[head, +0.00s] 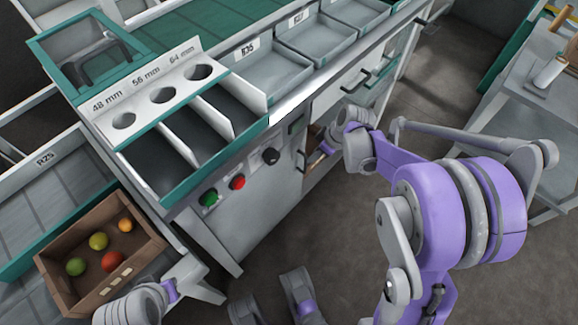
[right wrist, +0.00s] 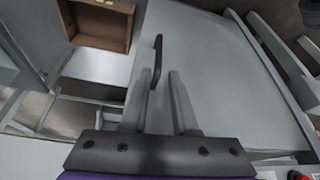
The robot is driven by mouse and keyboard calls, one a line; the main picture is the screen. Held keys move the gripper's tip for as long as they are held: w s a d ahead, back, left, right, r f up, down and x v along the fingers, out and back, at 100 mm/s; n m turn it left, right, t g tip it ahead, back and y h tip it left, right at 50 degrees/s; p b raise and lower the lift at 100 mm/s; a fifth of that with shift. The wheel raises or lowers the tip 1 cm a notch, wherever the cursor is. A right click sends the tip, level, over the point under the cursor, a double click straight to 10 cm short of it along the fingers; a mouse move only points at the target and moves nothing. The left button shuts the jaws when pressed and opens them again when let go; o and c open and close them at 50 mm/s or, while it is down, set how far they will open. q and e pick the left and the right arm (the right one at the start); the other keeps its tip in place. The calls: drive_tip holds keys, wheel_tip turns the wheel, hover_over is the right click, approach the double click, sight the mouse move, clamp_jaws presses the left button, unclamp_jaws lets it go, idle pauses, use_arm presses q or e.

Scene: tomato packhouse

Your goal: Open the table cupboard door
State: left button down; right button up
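The cupboard door is the grey panel (head: 258,213) under the button row, and it looks shut. It fills the middle of the right wrist view (right wrist: 215,75). Its dark bar handle (head: 301,161) sits near its right edge and also shows in the right wrist view (right wrist: 157,60). My right gripper (right wrist: 161,78) is open and empty, its fingers pointing at the door. The handle's near end appears between the fingers, closer to the left one; contact cannot be told. In the head view its fingers are mostly hidden. My left gripper (head: 174,289) is low at left, fingers unclear.
An open bay with a brown crate (right wrist: 97,22) lies beside the door. Green and red buttons (head: 237,182) and a dark knob sit above the door. A crate of tomatoes (head: 140,262) stands at lower left. Clear floor (head: 300,235) lies before the cupboard; a bench (head: 520,125) is at right.

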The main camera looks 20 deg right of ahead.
drive_tip(key=b+x, duration=0.3)
drive_tip(key=x, duration=0.8)
drive_tip(key=shift+w, duration=0.15)
clamp_jaws()
idle(1.1)
